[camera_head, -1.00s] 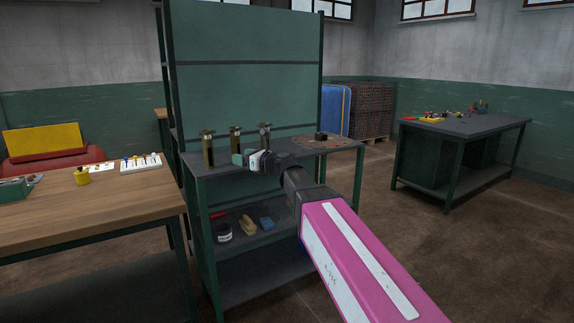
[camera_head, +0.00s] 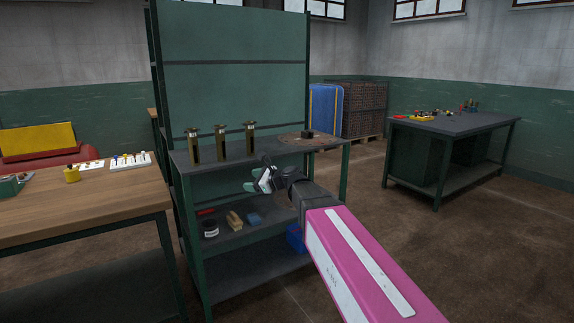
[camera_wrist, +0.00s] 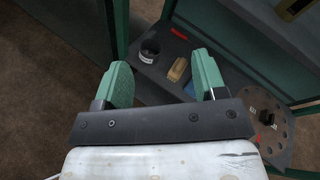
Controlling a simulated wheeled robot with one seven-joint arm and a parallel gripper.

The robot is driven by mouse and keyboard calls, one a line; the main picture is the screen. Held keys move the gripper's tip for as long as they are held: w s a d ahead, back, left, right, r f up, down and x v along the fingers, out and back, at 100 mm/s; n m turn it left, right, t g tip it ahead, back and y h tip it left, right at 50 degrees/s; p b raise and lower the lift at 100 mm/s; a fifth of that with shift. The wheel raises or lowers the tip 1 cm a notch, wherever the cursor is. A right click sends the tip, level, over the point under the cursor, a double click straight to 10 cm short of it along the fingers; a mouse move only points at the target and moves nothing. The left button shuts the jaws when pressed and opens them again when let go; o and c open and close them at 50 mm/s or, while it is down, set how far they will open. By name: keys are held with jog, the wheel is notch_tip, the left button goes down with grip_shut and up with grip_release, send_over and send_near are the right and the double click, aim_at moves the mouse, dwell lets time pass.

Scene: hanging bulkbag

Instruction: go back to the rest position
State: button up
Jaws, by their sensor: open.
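My gripper (camera_head: 258,180) is in front of the green shelf unit (camera_head: 232,63), below the level of its worktop, in the head view. In the wrist view my gripper (camera_wrist: 163,82) shows its two green fingers wide apart with nothing between them. Several brass-coloured upright posts (camera_head: 221,143) stand on the worktop, clear of the gripper. My pink arm covers part of the unit's lower right side.
The lower shelf holds a dark can (camera_head: 210,229), a tan block (camera_head: 234,219) and a blue block (camera_head: 254,218). A round perforated plate (camera_head: 300,139) lies on the worktop. A wooden table (camera_head: 80,212) stands left, a dark table (camera_head: 455,124) right. Floor between is clear.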

jog(key=s+d+f+n+g+h, duration=0.2)
jog(key=s+d+f+n+h, duration=0.25)
jog(key=d+f, duration=0.5)
jog(key=s+d+f+n+g+h, duration=0.3)
jog(key=d+f+n, duration=0.35)
jog(key=f, duration=0.55)
jog(key=s+d+f+n+g+h, duration=0.1)
jog(key=s+d+f+n+h, duration=0.2)
jog(key=d, duration=0.5)
jog(key=s+d+f+n+g+h, duration=0.1)
jog(key=s+d+f+n+h, duration=0.2)
jog(key=s+d+f+n, duration=0.2)
jog(key=s+d+f, duration=0.2)
jog(key=s, duration=0.1)
jog(key=shift+s+d, duration=0.15)
jog(key=shift+d, duration=0.2)
jog(key=shift+o, duration=0.4)
jog(key=shift+a, duration=0.1)
